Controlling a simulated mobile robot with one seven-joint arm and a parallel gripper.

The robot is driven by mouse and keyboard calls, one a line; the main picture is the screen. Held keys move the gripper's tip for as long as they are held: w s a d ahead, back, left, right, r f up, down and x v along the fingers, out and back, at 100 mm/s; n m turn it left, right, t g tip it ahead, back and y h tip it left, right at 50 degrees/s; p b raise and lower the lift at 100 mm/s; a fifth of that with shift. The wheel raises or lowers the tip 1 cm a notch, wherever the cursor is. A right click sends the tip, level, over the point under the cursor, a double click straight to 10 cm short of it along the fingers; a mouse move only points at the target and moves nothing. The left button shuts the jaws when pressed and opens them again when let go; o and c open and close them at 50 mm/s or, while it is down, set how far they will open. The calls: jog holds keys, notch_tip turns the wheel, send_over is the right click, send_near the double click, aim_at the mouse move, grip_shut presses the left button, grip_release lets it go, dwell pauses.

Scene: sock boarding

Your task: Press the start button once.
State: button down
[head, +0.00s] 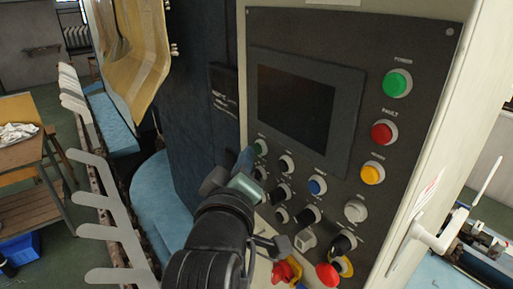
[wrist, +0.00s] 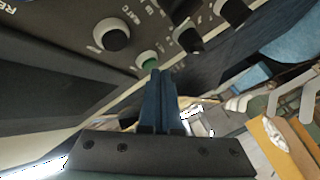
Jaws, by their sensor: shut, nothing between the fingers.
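A small green button (head: 260,147) sits at the upper left of the rows of controls, under the screen on the dark panel; its label is too small to read, but it appears to be the start button. It also shows in the wrist view (wrist: 149,62), just beyond my fingertips. My gripper (head: 246,158) is shut and empty, its blue fingers pointing at the panel right beside this button. In the wrist view the closed fingertips (wrist: 160,76) lie at the button's lower edge. I cannot tell whether they touch it.
The control panel (head: 375,38) also carries a dark screen (head: 295,103), a large green lamp (head: 397,83), a red one (head: 382,132), a yellow one (head: 373,173), a blue button (head: 317,186) and several black knobs. A row of white sock boards (head: 112,208) stands at left.

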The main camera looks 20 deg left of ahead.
jog(key=shift+s+a, duration=0.25)
jog(key=shift+s, duration=0.1)
jog(key=shift+s+a, duration=0.8)
jog(key=shift+s, duration=0.2)
jog(key=shift+s+a, duration=0.75)
jog(key=shift+s, duration=0.25)
jog(key=s+d+r+m+t+h+b, duration=0.1)
jog(key=s+d+r+m+t+b, duration=0.4)
jog(key=d+r, duration=0.3)
jog(key=s+d+r+m+t+h+b, duration=0.1)
jog(key=s+d+r+m+t+b, duration=0.4)
jog(key=d+r, duration=0.3)
jog(key=shift+d+r+m+b, duration=0.25)
jog(key=shift+r+m+b, duration=0.05)
jog(key=shift+m+b, duration=0.35)
